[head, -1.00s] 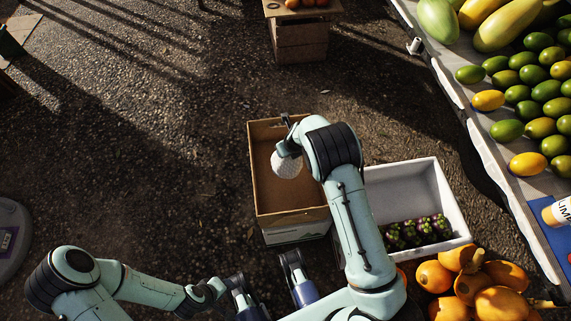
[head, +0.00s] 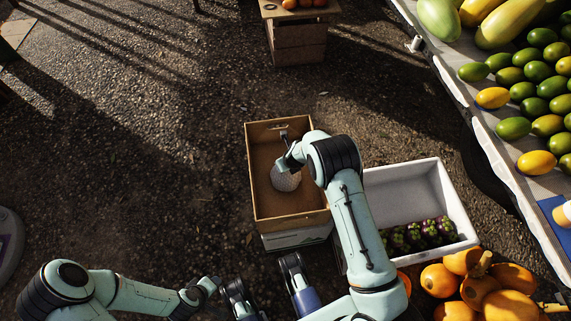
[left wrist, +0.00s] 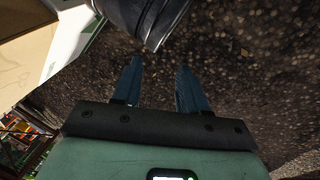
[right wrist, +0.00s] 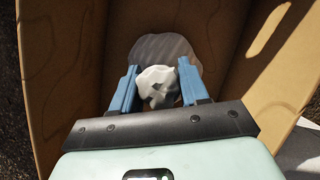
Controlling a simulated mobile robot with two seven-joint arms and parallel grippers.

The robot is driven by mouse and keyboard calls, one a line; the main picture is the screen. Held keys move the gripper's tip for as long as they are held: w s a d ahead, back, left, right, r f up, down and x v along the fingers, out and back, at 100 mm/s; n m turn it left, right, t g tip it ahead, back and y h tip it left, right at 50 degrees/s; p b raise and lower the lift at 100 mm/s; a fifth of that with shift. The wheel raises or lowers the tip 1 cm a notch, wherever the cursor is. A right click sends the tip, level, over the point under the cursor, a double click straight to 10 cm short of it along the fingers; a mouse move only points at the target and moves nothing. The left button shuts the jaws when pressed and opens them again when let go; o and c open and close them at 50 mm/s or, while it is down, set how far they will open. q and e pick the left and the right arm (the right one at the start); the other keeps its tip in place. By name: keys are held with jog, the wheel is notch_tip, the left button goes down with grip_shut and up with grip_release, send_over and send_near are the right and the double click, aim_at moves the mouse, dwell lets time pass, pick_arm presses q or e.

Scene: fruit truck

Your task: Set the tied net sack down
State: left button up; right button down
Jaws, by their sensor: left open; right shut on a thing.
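My right gripper (right wrist: 158,70) is shut on that neck, with a finger on each side. In the head view my right arm reaches over the box's right wall. I cannot tell whether the sack touches the box floor. My left gripper (left wrist: 160,76) is open and empty, low over the ground.
A white crate (head: 398,172) with dark purple fruit stands right of the box. Orange fruit (head: 490,290) lies at the lower right. A fruit stall (head: 540,183) runs along the right edge. A wooden crate stand (head: 299,44) is at the back.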

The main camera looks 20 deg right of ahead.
pick_arm(q)
jog(key=shift+w+f, duration=0.1)
jog(key=shift+w, duration=0.05)
pick_arm(e)
jog(key=shift+w+f, duration=0.1)
jog(key=c, duration=0.6)
grip_release()
jog(key=shift+o, duration=0.2)
jog(key=shift+r, duration=0.45)
pick_arm(q)
jog(key=s+d+r+g+h+p, duration=0.1)
jog(key=s+d+r+g+p, duration=0.1)
jog(key=s, duration=0.4)
notch_tip(320, 180, up, 3)
jog(key=shift+s+d+f+p, duration=0.15)
jog(key=shift+d+p, duration=0.35)
jog(key=shift+p, duration=0.4)
pick_arm(e)
jog(key=v, duration=1.1)
jog(key=shift+s+r, duration=0.2)
jog(key=shift+s, duration=0.05)
